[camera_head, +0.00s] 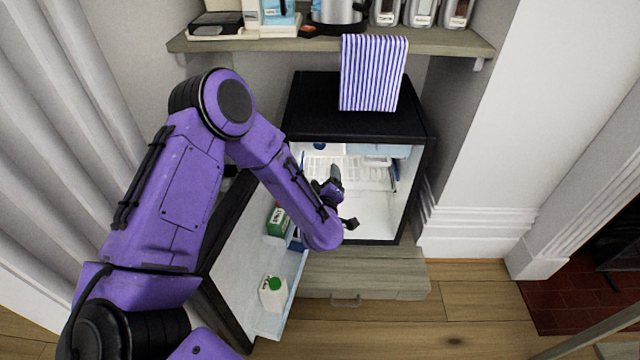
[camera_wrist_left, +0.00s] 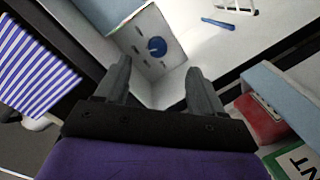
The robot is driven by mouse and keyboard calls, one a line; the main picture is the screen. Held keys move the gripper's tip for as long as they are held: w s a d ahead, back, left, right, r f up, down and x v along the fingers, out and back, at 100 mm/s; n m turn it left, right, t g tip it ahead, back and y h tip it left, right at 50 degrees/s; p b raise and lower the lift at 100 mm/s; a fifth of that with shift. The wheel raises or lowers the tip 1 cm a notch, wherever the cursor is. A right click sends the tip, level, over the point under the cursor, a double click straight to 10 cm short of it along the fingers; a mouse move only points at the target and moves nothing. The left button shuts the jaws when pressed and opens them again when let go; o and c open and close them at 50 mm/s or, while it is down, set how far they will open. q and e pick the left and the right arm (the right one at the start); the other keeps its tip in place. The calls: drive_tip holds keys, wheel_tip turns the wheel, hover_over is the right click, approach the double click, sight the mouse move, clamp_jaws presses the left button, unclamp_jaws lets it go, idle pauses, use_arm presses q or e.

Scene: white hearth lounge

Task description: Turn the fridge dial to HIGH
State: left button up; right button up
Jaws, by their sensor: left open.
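The small black fridge (camera_head: 310,105) stands open under a shelf, with its door (camera_head: 236,262) swung out to the left. The dial (camera_head: 319,146) is a small blue knob high at the back left of the lit interior. In the left wrist view the dial (camera_wrist_left: 157,46) sits on a pale panel with small marks, too small to read. My left gripper (camera_head: 343,198) is at the fridge opening, open and empty. In its wrist view the fingers (camera_wrist_left: 158,67) are apart, with the dial beyond and between them, not touching it. My right gripper is not in view.
Door shelves hold a green carton (camera_head: 277,221) and a white bottle with a green cap (camera_head: 273,292). A striped towel (camera_head: 372,75) hangs from the wooden shelf (camera_head: 440,42) over the fridge top. A wire rack (camera_head: 350,170) is inside.

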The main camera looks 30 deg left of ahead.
sight(321, 146)
use_arm(q)
drive_tip(key=w+a+n+b, duration=0.1)
drive_tip(key=w+a+b, duration=0.1)
drive_tip(key=w, duration=0.1)
drive_tip(key=w+a+y+b, duration=0.1)
drive_tip(key=w+a+b, duration=0.1)
drive_tip(key=w+a, duration=0.1)
drive_tip(key=w+a+n+y+b, duration=0.1)
drive_tip(key=w+a+b, duration=0.2)
drive_tip(key=w, duration=0.2)
drive_tip(key=shift+a+f+n+t, duration=0.25)
drive_tip(key=shift+f+n+t, duration=0.05)
drive_tip(key=shift+f, duration=0.1)
drive_tip(key=shift+w+a+r, duration=0.1)
drive_tip(key=shift+w+a, duration=0.1)
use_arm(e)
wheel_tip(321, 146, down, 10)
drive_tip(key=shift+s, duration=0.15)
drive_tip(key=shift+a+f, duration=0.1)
